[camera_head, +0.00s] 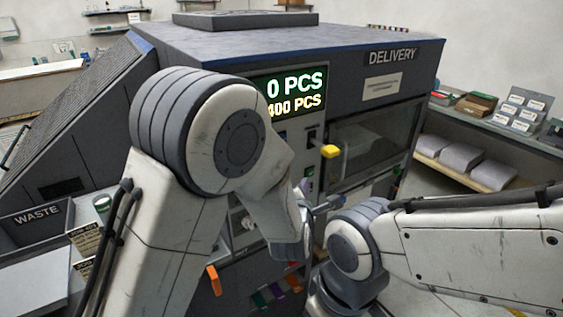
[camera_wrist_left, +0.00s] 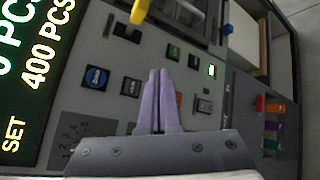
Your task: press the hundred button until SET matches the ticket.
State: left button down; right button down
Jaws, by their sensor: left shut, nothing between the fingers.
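The control panel's screen (camera_head: 295,95) shows 0 PCS above 400 PCS in the head view. In the left wrist view the screen (camera_wrist_left: 35,75) is turned sideways, with SET beside 400 PCS. My left gripper (camera_head: 308,190) is in front of the panel, partly hidden by its arm. Its fingers (camera_wrist_left: 158,100) are shut and empty. Beyond them are a blue button (camera_wrist_left: 96,77) and a dark button (camera_wrist_left: 131,87); I cannot tell which is the hundred button. Small printed cards (camera_head: 86,240) stand at left; I cannot read a ticket number. My right gripper is not in view.
A yellow handle (camera_head: 330,151) juts from the panel beside the DELIVERY window (camera_head: 375,140). A WASTE bin (camera_head: 38,215) is at left. Orange and coloured tabs (camera_head: 270,295) hang below the panel. My right arm occupies the lower right.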

pick_arm(q)
jog(key=w+a+p, duration=0.1)
jog(key=w+a, duration=0.4)
jog(key=w, duration=0.2)
dwell(0.3)
jog(key=shift+a, duration=0.1)
dwell(1.8)
jog(key=shift+w+a, duration=0.25)
jog(key=shift+w, duration=0.15)
